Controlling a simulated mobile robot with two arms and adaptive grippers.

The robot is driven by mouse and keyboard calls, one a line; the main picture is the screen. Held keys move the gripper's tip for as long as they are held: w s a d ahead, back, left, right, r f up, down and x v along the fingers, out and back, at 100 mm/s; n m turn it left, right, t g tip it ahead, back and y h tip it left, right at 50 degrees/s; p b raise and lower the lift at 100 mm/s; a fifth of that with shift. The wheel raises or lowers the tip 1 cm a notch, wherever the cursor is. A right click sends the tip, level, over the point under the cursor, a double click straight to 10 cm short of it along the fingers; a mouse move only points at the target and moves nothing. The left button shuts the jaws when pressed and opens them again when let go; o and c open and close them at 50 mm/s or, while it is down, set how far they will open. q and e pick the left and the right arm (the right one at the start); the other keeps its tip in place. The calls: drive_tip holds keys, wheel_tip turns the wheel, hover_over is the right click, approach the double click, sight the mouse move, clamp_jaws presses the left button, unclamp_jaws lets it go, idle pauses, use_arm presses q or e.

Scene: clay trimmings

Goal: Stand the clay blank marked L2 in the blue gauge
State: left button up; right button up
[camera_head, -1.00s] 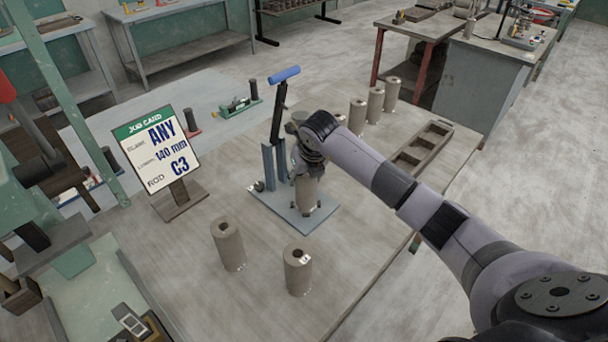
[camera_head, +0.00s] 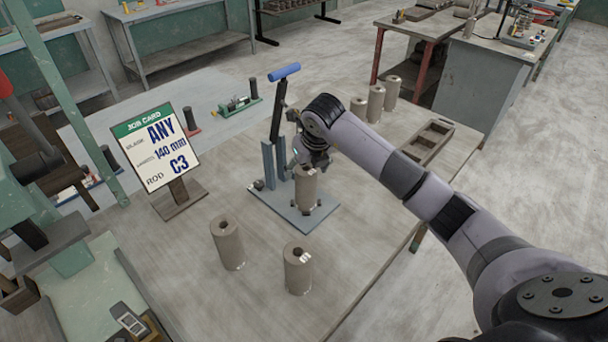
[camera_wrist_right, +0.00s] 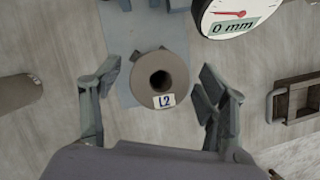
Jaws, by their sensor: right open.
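The clay blank marked L2 (camera_wrist_right: 143,84) stands upright on the blue base plate of the gauge (camera_head: 283,210); the blank also shows in the head view (camera_head: 307,192). Its L2 label (camera_wrist_right: 163,101) faces my right wrist camera. The gauge has an upright post with a blue handle (camera_head: 285,73); its round dial (camera_wrist_right: 236,14) reads 0 mm in the wrist view. My right gripper (camera_head: 311,158) is open, close above the blank's top. In the wrist view its fingers are spread on both sides of the blank, with gaps between. My left gripper is not in view.
Two other blanks, one on the left (camera_head: 228,244) and one on the right (camera_head: 298,270), stand in front of the gauge. Several more (camera_head: 375,104) stand behind my arm. A compartmented tray (camera_head: 426,142) lies at right. A job card stand (camera_head: 157,150) is left of the gauge.

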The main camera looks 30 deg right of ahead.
drive_tip(key=b+v, duration=0.1)
drive_tip(key=v, duration=0.7)
drive_tip(key=shift+f, duration=0.1)
